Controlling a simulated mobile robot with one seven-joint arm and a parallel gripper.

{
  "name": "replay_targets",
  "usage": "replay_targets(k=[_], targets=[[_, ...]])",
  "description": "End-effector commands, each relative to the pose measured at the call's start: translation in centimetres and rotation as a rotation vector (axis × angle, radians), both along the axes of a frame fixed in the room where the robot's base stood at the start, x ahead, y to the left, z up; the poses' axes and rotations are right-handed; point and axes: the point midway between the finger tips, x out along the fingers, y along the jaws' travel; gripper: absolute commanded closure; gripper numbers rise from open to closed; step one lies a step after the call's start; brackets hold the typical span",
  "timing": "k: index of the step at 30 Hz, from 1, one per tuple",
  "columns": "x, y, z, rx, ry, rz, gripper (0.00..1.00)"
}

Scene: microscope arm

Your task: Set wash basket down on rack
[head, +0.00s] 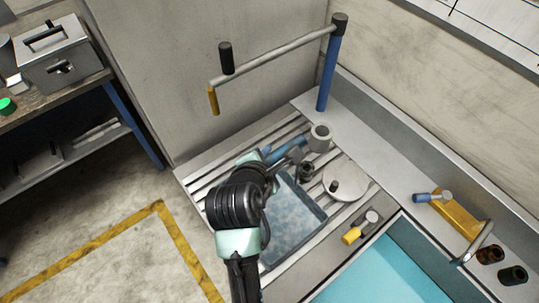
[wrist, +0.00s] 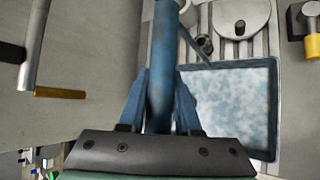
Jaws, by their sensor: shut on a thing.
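The wash basket appears to be the shallow blue-rimmed tray with a mottled pale blue inside (head: 290,222), right of my arm. It also shows at the right in the wrist view (wrist: 236,100). My gripper (head: 277,157) is shut on a round blue handle (wrist: 161,60), with one blue finger on each side. A thin bar runs from the handle's far end toward the basket's corner; the join is unclear. The slatted metal rack (head: 205,173) lies beneath. The basket overlaps the slats, and I cannot tell whether it touches them. My arm hides its near left side.
On the rack's far side stand a grey cylinder (head: 320,138) and a round knobbed lid (head: 345,182). A yellow-handled tool (head: 361,227) lies near the teal basin (head: 385,275). A blue post (head: 328,75) carries a horizontal bar (head: 275,52) above the rack.

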Motion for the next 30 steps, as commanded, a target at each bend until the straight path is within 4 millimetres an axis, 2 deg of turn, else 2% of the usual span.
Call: replay_targets(k=[7,8,12,23,30], targets=[[0.1,0.0,0.0,0.002,-0.01,0.001,1.0],[0.0,0.0,-0.3,0.0,-0.001,0.0,0.63],[0.0,0.0,-0.3,0.0,-0.001,0.0,0.38],[-0.2,0.1,0.0,0.0,-0.002,0.001,0.38],[-2.5,0.8,1.9,0.001,-0.004,0.002,0.38]])
